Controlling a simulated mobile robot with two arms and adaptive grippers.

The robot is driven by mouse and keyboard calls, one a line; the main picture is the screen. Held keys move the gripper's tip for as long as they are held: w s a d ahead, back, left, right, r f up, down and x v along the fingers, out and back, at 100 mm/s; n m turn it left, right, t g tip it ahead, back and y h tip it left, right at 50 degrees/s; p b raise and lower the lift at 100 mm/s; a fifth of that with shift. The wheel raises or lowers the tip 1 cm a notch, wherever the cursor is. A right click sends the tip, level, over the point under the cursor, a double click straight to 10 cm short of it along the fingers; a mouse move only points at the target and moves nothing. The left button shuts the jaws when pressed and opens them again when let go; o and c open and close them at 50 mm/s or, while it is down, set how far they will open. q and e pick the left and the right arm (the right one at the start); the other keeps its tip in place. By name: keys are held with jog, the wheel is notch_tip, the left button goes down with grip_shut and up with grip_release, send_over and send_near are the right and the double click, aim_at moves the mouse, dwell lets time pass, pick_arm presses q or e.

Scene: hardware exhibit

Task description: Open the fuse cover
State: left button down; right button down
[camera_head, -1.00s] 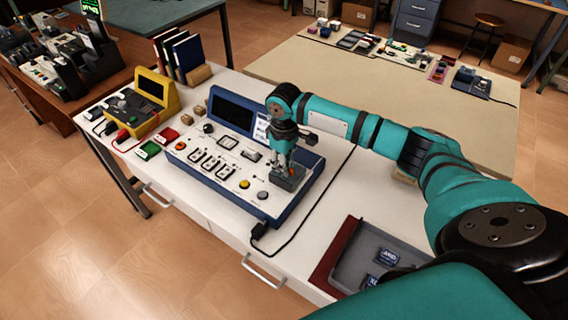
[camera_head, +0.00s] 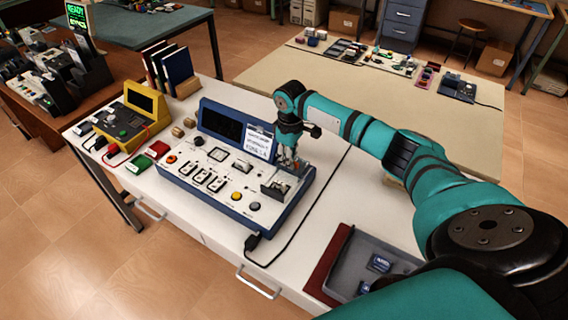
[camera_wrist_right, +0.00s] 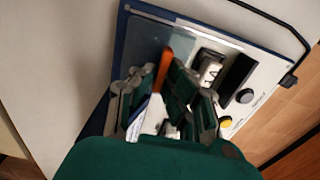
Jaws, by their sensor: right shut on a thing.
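The control panel (camera_head: 215,188) is a white-topped blue box on the white bench. The fuse compartment (camera_head: 276,187) is at its right side, with fuse parts now showing. The fuse cover (camera_wrist_right: 148,42) is a clear greyish plate with an orange tab (camera_wrist_right: 164,66) in the right wrist view. My right gripper (camera_head: 289,164) is at the back of the compartment, shut on the orange tab. The wrist view shows the tab between the fingers (camera_wrist_right: 160,88). The cover looks raised toward the back; its exact angle is hard to tell. My left gripper is not in view.
A label card (camera_head: 259,142) stands on the panel behind the compartment. A black cable (camera_head: 300,222) runs along the panel's right side. A grey tray (camera_head: 372,264) lies at the front right. A yellow meter (camera_head: 136,112) stands at the left.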

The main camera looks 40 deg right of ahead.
jog(key=c, duration=1.4)
grip_release()
jog(key=shift+a, duration=0.1)
jog(key=shift+r, duration=0.15)
notch_tip(320, 180, up, 12)
